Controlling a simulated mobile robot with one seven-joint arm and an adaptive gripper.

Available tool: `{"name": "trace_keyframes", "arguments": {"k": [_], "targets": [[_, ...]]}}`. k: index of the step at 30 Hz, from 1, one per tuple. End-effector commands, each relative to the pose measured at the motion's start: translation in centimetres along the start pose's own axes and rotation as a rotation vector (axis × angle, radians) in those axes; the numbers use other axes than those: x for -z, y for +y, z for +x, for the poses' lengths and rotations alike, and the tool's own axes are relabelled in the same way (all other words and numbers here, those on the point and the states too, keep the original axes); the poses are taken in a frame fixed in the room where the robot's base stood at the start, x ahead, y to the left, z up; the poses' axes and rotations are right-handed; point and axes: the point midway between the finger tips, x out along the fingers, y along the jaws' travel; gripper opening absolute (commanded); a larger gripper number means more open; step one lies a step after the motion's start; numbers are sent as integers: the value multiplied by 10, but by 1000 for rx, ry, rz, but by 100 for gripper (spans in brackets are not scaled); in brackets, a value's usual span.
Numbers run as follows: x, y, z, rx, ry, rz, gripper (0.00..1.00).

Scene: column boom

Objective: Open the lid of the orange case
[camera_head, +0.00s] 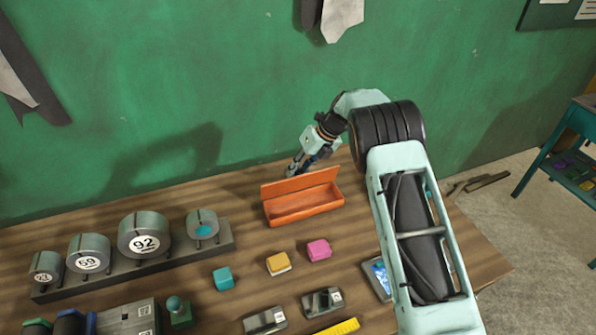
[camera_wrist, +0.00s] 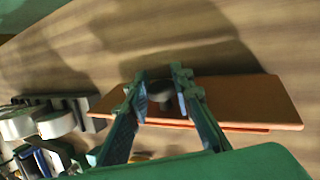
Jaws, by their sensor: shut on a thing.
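The orange case (camera_head: 306,213) stands on the table in the head view, its hollow inside showing. Its lid (camera_head: 300,184) stands up along the back edge, hinged side down. My gripper (camera_head: 293,171) is behind the lid, near its upper left part, with the fingertips partly hidden. In the wrist view the lid (camera_wrist: 250,98) is a long orange plate, and my gripper (camera_wrist: 158,82) is shut on a dark knob (camera_wrist: 160,92) at the lid's outer face. The exact contact of the fingers is hard to see.
A rack of round numbered weights (camera_head: 142,234) stands at the left. Teal (camera_head: 223,278), yellow (camera_head: 278,263) and pink (camera_head: 319,250) blocks lie in front of the case. The green wall (camera_head: 200,90) is close behind the table.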

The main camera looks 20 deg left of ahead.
Motion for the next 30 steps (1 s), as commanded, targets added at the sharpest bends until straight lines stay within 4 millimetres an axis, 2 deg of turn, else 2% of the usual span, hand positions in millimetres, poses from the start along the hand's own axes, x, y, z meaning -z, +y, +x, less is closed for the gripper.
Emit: {"name": "trace_keyframes", "arguments": {"k": [30], "targets": [[-6, -2, 5, 0, 166, 70, 0]]}}
